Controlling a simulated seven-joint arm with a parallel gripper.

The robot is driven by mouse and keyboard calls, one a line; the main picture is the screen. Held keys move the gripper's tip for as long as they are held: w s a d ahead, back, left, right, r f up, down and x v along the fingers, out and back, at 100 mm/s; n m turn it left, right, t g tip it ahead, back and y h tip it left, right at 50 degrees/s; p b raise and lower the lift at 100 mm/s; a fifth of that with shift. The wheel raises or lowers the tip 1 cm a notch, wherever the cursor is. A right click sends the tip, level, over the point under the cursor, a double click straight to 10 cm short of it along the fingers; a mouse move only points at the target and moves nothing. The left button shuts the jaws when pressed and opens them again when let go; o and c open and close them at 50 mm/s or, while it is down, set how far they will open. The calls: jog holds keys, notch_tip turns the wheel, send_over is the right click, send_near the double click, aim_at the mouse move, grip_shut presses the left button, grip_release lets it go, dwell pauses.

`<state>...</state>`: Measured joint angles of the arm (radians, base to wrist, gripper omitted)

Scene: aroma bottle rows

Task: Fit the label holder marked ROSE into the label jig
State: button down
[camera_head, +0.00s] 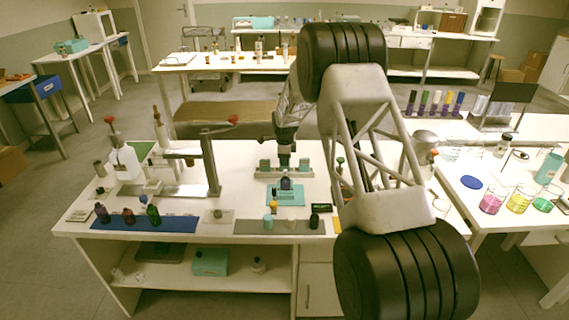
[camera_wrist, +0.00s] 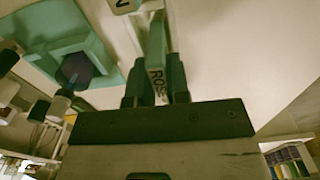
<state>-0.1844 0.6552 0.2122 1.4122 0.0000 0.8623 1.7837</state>
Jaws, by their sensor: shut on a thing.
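In the head view my gripper (camera_head: 284,161) points down over the middle of the bench, just behind the teal label jig (camera_head: 297,198); the held piece is too small to tell there. The jig also shows at the upper left of the wrist view (camera_wrist: 48,50), apart from the holder. A dark purple bottle (camera_wrist: 76,69) sits in it and also shows in the head view (camera_head: 286,184).
A rack (camera_head: 285,174) with greenish blocks at both ends stands behind the jig. A white tile (camera_wrist: 124,4) with a partly cut-off letter is near the holder. A grey mat (camera_head: 252,227) with small containers lies in front, a blue mat (camera_head: 175,224) with bottles at left.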

jog(key=shift+r, duration=4.95)
jog(key=shift+d, duration=0.1)
jog(key=w+d+f+n, duration=0.2)
jog(key=w+d+n, duration=0.2)
jog(key=d+n, duration=0.5)
jog(key=w+d+f+n, duration=0.2)
jog(key=w+d+n, duration=0.1)
jog(key=d+n, duration=0.6)
jog(key=s+a+r+m, duration=0.2)
jog(key=s+a+m, duration=0.6)
jog(key=s, duration=0.3)
jog(key=s+a+r+m, duration=0.2)
jog(key=s+a+m, duration=0.7)
jog(key=s+a, duration=0.1)
jog(key=shift+s+r+m, duration=0.15)
jog(key=shift+s+m, duration=0.15)
jog(key=shift+s, duration=0.5)
